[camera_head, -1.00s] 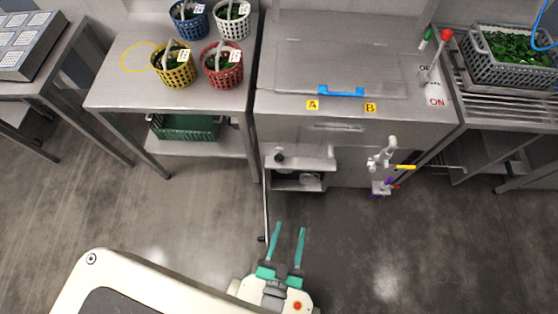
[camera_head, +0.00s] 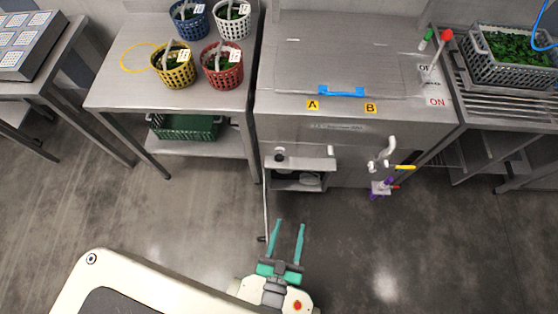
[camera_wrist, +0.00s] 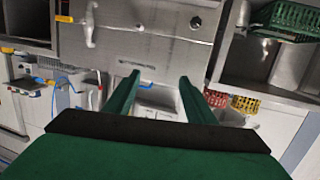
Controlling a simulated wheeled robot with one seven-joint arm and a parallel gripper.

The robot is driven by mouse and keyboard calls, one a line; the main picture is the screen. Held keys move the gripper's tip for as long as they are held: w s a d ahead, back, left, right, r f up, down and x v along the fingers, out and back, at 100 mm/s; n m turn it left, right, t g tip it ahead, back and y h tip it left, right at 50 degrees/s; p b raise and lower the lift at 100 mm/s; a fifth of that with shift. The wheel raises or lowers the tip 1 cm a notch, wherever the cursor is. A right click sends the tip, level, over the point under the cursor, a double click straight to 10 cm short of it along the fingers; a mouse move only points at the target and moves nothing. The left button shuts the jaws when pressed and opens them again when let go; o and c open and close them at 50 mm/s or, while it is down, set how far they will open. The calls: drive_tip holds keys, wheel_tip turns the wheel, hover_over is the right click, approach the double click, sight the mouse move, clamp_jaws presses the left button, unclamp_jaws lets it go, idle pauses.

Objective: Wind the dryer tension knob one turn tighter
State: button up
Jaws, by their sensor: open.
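A small black knob (camera_head: 279,158) sits at the left of the small ledge on the front of the steel machine (camera_head: 290,125). I cannot tell for sure that it is the dryer tension knob. A dark round knob (camera_wrist: 196,22) also shows on a steel panel in the wrist view. My gripper (camera_head: 290,225) has green fingers, is open and empty, and is over the floor in front of the machine, apart from the knob. Its spread fingers also show in the wrist view (camera_wrist: 160,78), with nothing between them.
A white tap-like fitting (camera_head: 382,155) with a yellow handle (camera_head: 405,167) and a purple part (camera_head: 381,189) stick out at the machine's right front. A steel table (camera_head: 120,100) with baskets stands left. A red-topped lever (camera_head: 446,36) stands at the top right. The front floor is clear.

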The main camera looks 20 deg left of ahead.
drive_tip(key=w+a+f+n+y, duration=0.15)
drive_tip(key=w+a+f, duration=0.35)
drive_tip(key=w+f, duration=0.5)
drive_tip(key=n+t+y, duration=0.1)
drive_tip(key=n+y, duration=0.1)
approach(279, 161)
drive_tip(key=x, duration=1)
drive_tip(key=shift+m, duration=0.25)
drive_tip(key=c, duration=1)
